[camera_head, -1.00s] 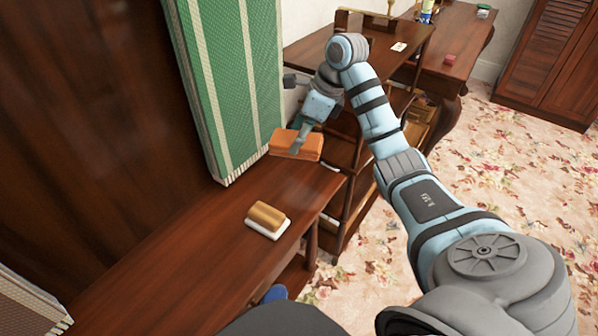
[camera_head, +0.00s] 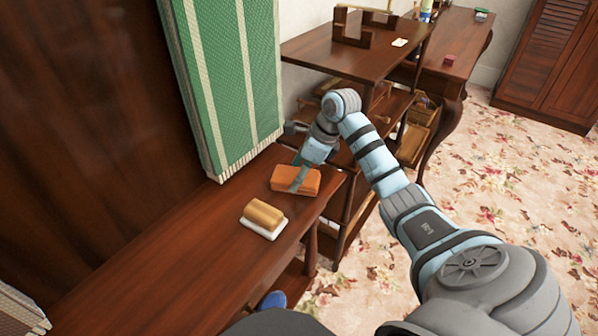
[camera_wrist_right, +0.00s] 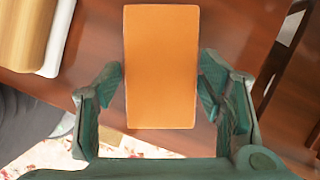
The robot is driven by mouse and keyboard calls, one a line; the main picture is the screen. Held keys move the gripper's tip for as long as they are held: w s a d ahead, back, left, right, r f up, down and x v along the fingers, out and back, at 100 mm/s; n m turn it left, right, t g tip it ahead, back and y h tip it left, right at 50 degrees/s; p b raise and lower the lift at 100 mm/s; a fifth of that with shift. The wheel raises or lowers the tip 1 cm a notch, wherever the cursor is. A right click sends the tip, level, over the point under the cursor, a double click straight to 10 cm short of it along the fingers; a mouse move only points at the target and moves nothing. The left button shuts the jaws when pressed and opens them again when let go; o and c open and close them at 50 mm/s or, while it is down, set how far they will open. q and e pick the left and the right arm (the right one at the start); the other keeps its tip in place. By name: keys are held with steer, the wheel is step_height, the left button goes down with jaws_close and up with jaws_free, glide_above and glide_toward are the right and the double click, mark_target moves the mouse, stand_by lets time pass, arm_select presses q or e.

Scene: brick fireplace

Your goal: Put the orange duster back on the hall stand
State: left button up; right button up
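The orange duster (camera_head: 309,181) is a block over the far right end of a long brown wooden top (camera_head: 170,262). My right gripper (camera_head: 297,184) has its fingers around it. In the right wrist view the duster (camera_wrist_right: 161,65) lies between the two green fingers (camera_wrist_right: 161,85), one close against each long side. I cannot tell whether its underside touches the wood. A second, tan and white duster (camera_head: 264,216) lies nearer on the same top. I cannot tell which furniture is the hall stand. My left gripper is out of view.
A green striped cloth (camera_head: 230,85) hangs just behind the orange duster. A tiered brown shelf unit (camera_head: 355,52) stands beyond, with a small wooden rack (camera_head: 352,30) on top. The near part of the long top is bare. Something blue (camera_head: 273,300) shows below its front edge.

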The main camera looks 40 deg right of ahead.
steer(key=shift+o, duration=0.7)
steer(key=shift+r, duration=0.35)
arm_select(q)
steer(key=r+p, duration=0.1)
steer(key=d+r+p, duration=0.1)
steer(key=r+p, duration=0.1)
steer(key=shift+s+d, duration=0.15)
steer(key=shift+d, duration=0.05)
arm_select(e)
steer(key=v, duration=1.1)
steer(key=shift+r, duration=0.35)
steer(key=shift+s+d, duration=0.15)
steer(key=shift+d, duration=0.05)
